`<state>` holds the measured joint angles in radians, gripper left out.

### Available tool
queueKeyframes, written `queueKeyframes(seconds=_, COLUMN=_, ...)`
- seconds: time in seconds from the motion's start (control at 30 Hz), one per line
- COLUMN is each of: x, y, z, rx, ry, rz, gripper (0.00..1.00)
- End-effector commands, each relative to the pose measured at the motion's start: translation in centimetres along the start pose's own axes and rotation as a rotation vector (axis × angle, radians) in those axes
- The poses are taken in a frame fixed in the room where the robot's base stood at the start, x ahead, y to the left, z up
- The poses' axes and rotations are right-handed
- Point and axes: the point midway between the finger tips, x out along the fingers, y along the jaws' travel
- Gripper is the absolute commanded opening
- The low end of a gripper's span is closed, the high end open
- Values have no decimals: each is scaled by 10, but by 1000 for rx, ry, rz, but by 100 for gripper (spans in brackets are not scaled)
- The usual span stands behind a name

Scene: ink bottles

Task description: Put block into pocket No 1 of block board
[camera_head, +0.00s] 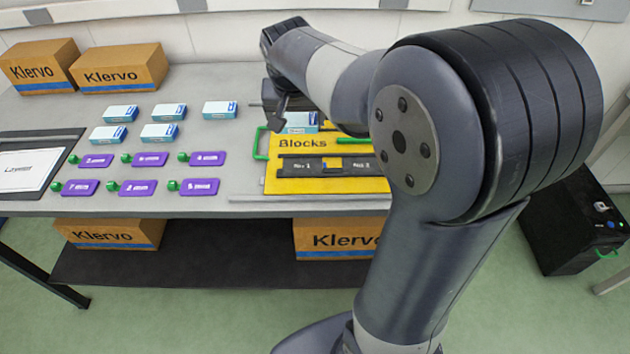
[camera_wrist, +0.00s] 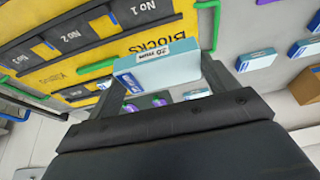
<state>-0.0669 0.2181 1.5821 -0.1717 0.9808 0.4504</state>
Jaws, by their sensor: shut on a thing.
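My gripper (camera_wrist: 163,80) is shut on a white and light-blue block (camera_wrist: 157,65), which sits between its two fingers in the wrist view. In the head view the held block (camera_head: 301,122) shows at the back edge of the yellow block board (camera_head: 280,182), partly hidden by my arm. The board reads "Blocks" and has a dark strip of pockets. Pocket No 1 (camera_head: 300,165) is at the strip's left in the head view and at the top in the wrist view (camera_wrist: 141,8). Pocket No 2 (camera_head: 361,166) is beside it. My arm hides the board's right part.
Several similar blue-white boxes (camera_head: 164,133) stand left of the board. Several purple tags (camera_head: 139,188) with green ends lie in front of them. Green handles (camera_head: 261,143) rise at the board's side. Klervo cartons (camera_head: 122,68) stand at the back left.

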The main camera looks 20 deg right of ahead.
Motion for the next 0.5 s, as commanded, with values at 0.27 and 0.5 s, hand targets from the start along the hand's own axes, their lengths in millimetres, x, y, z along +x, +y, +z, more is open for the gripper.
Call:
queueKeyframes(seconds=0.27, x=23, y=5, z=24, rx=-2, ry=-4, rz=2, gripper=57)
queueKeyframes(seconds=0.5, x=55, y=5, z=37, rx=-1, ry=-1, rz=1, gripper=57)
